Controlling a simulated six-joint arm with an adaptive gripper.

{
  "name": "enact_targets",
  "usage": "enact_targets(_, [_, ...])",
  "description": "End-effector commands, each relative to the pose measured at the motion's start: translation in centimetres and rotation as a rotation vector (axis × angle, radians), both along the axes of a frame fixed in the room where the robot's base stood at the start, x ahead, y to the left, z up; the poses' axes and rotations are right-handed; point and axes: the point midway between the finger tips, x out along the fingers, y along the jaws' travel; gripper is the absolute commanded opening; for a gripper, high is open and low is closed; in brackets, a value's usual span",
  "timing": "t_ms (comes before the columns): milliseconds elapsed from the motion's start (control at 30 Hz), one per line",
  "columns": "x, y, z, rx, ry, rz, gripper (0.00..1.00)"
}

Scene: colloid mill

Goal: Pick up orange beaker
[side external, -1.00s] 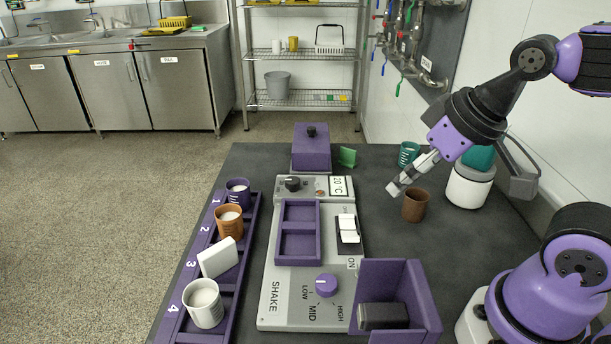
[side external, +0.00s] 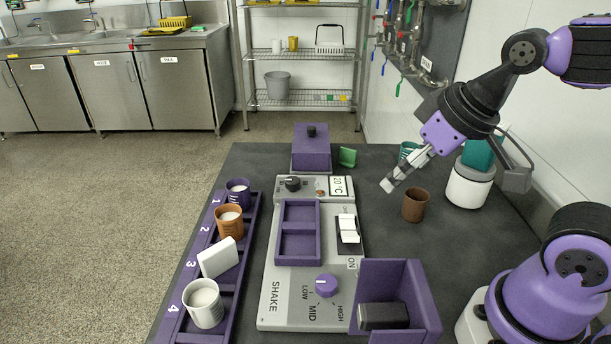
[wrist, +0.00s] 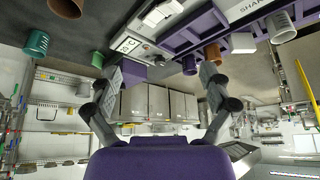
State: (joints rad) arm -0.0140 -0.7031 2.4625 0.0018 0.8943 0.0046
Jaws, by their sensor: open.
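The orange beaker (side external: 229,223) stands upright in slot 2 of the purple numbered rack (side external: 246,240), with white contents in it. In the wrist view the orange beaker (wrist: 213,53) shows small near the top, beyond the right finger. My gripper (side external: 390,184) is in the air over the right part of the table, well to the right of the rack and behind the brown beaker. In the wrist view its two fingers (wrist: 160,82) stand wide apart with nothing between them.
The shaker (side external: 290,300) lies between my gripper and the rack. A brown beaker (side external: 415,205) and a green beaker (side external: 408,150) stand near my gripper. Slot 1 holds a purple beaker (side external: 238,192), slot 4 a white one (side external: 204,304). A purple open-topped holder (side external: 420,300) stands in front.

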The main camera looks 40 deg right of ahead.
Motion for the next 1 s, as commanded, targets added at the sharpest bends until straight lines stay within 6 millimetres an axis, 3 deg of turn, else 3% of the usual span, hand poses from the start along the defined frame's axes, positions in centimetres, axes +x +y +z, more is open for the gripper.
enact_targets(167, [4.9, 2.0, 1.0, 0.007, 0.031, 0.051, 0.92])
enact_targets(267, [9.0, 4.2, 0.8, 0.010, 0.048, 0.088, 0.92])
enact_targets(400, [14.3, 7.9, -1.2, 0.014, 0.072, 0.138, 0.92])
enact_targets(500, [17.1, 10.5, -3.1, 0.014, 0.084, 0.167, 0.92])
enact_targets(700, [19.8, 13.6, -6.1, 0.014, 0.096, 0.199, 0.92])
enact_targets(1000, [21.6, 14.5, -10.2, 0.013, 0.101, 0.203, 0.92])
